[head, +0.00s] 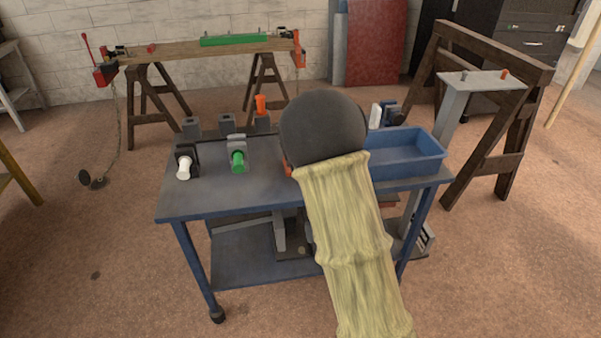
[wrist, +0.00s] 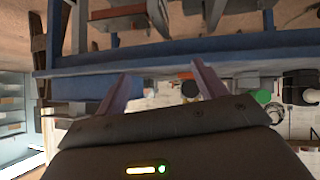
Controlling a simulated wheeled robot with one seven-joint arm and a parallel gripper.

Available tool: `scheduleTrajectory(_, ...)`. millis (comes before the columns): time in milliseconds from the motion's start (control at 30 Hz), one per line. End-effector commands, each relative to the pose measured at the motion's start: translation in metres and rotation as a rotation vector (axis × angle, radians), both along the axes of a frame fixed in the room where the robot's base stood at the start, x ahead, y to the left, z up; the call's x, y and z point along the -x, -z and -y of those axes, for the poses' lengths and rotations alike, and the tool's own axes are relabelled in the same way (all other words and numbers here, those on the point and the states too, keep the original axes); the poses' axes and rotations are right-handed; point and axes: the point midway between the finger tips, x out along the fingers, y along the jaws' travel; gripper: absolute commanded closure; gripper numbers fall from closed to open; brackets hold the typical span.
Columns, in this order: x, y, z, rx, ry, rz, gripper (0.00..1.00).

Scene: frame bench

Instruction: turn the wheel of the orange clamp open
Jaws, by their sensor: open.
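In the head view the orange clamp (head: 288,169) shows only as a small orange edge at the bench front, beside my dark wrist, which hides most of it. In the wrist view, which looks upside down, an orange part (wrist: 187,76) lies beyond the fingers, close to the right fingertip in the picture. My gripper (wrist: 161,72) is open, its two fingers apart with nothing held between them. The head view hides the fingers behind my wrist. I cannot tell whether a finger touches the clamp. The wheel's turn position cannot be made out.
On the blue bench (head: 205,201) stand a green-fronted clamp (head: 238,161) and a white-fronted one (head: 184,169), left of my wrist. Grey blocks stand behind them, one with an upright orange piece (head: 261,105). A blue bin (head: 415,160) is at the right. The floor in front is clear.

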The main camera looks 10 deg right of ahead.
Motion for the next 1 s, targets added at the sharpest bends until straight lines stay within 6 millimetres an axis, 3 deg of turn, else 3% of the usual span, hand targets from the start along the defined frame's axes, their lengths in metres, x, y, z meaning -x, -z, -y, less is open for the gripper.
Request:
scheduleTrajectory(267, 0.062, -0.030, -0.018, -0.150, 0.001, -0.285, 0.30)
scheduleTrajectory(600, 0.158, -0.071, -0.031, -0.190, -0.047, -0.594, 0.30)
scheduleTrajectory(733, 0.174, -0.077, -0.032, -0.184, -0.054, -0.646, 0.30)
scheduleTrajectory(1000, 0.177, -0.077, -0.032, -0.183, -0.054, -0.655, 0.32)
